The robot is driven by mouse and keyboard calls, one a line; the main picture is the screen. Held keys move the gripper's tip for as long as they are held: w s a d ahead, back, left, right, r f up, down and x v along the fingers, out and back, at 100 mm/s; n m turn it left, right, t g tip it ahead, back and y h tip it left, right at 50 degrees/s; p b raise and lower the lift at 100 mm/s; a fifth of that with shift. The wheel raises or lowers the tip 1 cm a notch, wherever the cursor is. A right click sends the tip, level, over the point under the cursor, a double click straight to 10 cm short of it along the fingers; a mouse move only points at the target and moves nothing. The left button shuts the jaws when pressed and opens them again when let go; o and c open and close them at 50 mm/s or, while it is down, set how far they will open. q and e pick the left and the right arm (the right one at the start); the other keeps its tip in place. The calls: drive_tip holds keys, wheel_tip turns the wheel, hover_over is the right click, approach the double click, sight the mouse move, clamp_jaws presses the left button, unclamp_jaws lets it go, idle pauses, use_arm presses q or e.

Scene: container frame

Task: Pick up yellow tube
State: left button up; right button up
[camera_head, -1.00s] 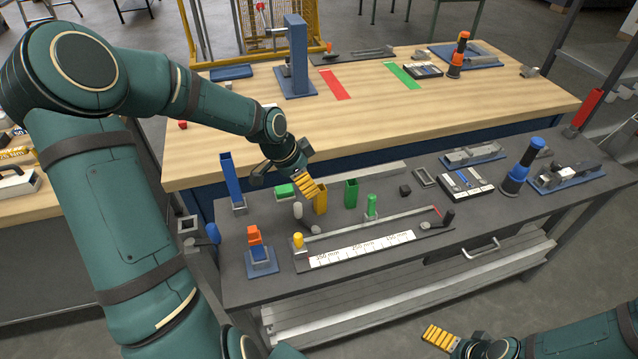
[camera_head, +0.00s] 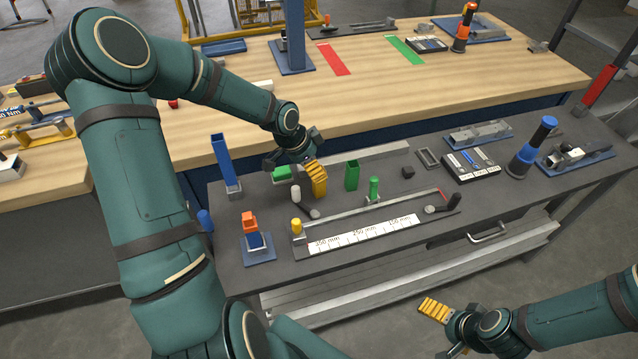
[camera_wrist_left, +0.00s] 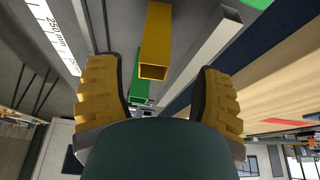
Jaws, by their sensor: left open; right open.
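In the left wrist view the square, hollow yellow tube (camera_wrist_left: 155,38) lies between the two spread fingers of the left gripper (camera_wrist_left: 158,82), with a gap on each side. Nothing shows clamped. My right gripper (camera_head: 445,328) is open and empty, low in front of the bench.
A blue tube (camera_head: 221,160) stands farther left. A measuring fixture (camera_head: 365,234) with a white scale lies in front. A wooden table (camera_head: 450,85) is behind.

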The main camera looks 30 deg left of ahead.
use_arm(q)
drive_tip(key=x, duration=0.1)
drive_tip(key=b+x, duration=0.1)
drive_tip(key=x, duration=0.3)
drive_tip(key=shift+d+f, duration=0.1)
drive_tip(key=shift+d, duration=0.3)
drive_tip(key=shift+s, duration=0.1)
clamp_jaws()
